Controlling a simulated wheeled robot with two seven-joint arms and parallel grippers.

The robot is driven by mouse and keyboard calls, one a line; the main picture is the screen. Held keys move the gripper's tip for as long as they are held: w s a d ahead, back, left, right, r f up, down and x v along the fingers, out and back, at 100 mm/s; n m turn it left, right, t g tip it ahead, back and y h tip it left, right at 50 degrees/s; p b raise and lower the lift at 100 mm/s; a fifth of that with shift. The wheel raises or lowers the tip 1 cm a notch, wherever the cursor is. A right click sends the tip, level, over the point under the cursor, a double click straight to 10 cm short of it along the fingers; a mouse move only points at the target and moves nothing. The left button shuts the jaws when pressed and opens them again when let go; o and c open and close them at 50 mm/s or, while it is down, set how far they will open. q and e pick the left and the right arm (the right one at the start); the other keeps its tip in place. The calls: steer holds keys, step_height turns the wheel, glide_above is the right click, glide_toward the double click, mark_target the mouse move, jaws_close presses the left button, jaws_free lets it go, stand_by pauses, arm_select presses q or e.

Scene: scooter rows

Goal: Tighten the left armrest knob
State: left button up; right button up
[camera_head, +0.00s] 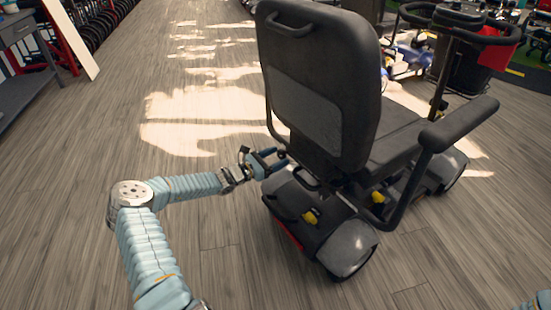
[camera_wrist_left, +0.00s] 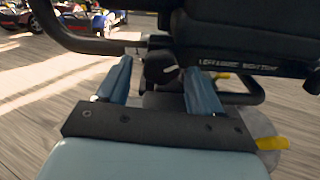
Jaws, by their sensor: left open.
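The scooter's black seat (camera_head: 335,85) is seen from behind in the head view. A small black knob (camera_head: 282,153) shows at the lower left of the seat back. In the left wrist view the dark knob (camera_wrist_left: 160,68) lies between and just beyond my two blue fingers. My left gripper (camera_head: 272,159) is open around the knob's line in the head view; it also shows in the left wrist view (camera_wrist_left: 158,82). I cannot tell whether the fingers touch the knob. The left armrest tube (camera_wrist_left: 85,42) runs beside it. My right gripper is out of view.
The scooter's rear body (camera_head: 310,222) with yellow parts stands below the seat. The right armrest (camera_head: 460,122) sticks out to the right. A grey table (camera_head: 17,30) stands at upper left. Wooden floor (camera_head: 60,180) is clear on the left; more scooters stand farther back.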

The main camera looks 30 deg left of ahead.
arm_select(q)
steer(key=shift+c, duration=0.2)
steer(key=c, duration=1)
